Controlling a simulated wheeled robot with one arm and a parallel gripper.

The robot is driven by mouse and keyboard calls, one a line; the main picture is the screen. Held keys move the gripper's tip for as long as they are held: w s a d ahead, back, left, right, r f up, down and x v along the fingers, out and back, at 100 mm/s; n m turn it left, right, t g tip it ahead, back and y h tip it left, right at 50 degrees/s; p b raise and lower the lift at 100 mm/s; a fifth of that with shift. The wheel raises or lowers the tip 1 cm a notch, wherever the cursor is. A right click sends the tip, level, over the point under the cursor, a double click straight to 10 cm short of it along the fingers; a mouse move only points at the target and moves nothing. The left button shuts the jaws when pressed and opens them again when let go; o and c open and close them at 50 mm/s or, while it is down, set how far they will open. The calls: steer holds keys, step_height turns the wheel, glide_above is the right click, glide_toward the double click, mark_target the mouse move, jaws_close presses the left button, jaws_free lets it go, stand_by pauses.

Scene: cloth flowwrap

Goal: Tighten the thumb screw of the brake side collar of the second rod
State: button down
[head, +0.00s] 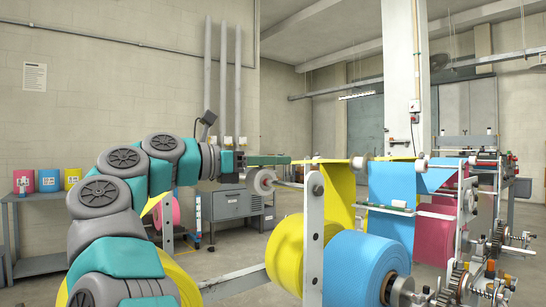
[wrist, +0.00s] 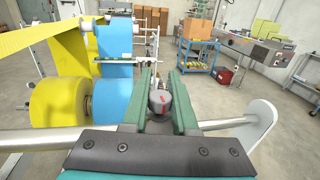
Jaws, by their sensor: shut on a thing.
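My gripper (head: 287,160) reaches out above a metal rod in the head view. In the wrist view its two green fingers (wrist: 161,82) point away from me and are shut on a round grey thumb screw (wrist: 160,98) with a red mark on top. The rod (wrist: 226,124) passes below the fingers from left to right. The collar under the screw is mostly hidden by the fingers and the gripper body. A pale round-ended plate (wrist: 268,118) stands at the rod's right end. In the head view the screw cannot be made out.
In the wrist view a yellow roll (wrist: 58,106) and a blue roll (wrist: 113,110) lie to the left of the fingers. A yellow web (wrist: 45,38) runs above them. In the head view, a yellow roll (head: 287,250) and a blue roll (head: 350,265) stand in front on the right.

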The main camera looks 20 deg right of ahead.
steer(key=shift+s+m+g+p, duration=0.1)
steer(key=shift+m+g+p, duration=0.2)
steer(key=shift+g, duration=0.1)
stand_by(0.5)
steer(key=c, duration=0.7)
jaws_free()
steer(key=shift+a, duration=0.1)
